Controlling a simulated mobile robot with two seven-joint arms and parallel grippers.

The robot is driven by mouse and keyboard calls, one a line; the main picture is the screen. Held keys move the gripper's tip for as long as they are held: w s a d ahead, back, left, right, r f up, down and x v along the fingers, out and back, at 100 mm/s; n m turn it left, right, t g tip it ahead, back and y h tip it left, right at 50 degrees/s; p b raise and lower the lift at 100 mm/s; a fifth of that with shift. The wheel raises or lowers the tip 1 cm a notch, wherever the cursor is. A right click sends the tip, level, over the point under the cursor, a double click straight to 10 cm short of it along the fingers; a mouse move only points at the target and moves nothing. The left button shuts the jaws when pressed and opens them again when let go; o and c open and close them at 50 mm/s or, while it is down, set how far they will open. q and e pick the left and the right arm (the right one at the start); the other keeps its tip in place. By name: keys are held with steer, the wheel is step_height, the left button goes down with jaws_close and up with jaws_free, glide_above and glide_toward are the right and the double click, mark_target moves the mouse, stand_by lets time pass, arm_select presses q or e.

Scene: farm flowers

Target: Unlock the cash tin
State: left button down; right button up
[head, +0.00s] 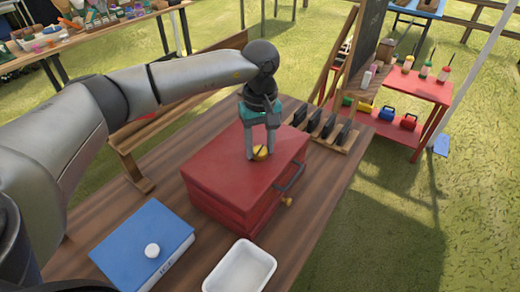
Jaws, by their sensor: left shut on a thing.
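The cash tin, a red box (222,185), stands closed on the wooden table. A dark handle (291,178) is on its right-hand face, and a small gold piece (288,201) shows low on that face. My left gripper (261,154) points down over the tin's lid, shut on a small round yellow thing (261,153). I cannot tell whether this thing is a knob or a key, or whether it touches the lid. The gripper's fingers hide part of it. My right gripper is not in view.
A blue box (135,236) with a white knob and a white tray (240,268) stand in front of the tin. A wooden rack (330,133) with dark slabs is behind it, near a dark board (368,40). A red shelf (418,84) holds bottles at right.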

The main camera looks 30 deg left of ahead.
mark_target(260, 151)
arm_select(q)
steer(key=shift+m+b, duration=0.4)
steer(key=shift+m, duration=0.6)
steer(key=shift+c, duration=1.7)
jaws_free()
steer(key=shift+r, duration=0.15)
step_height(260, 151, up, 15)
steer(key=p, duration=0.1)
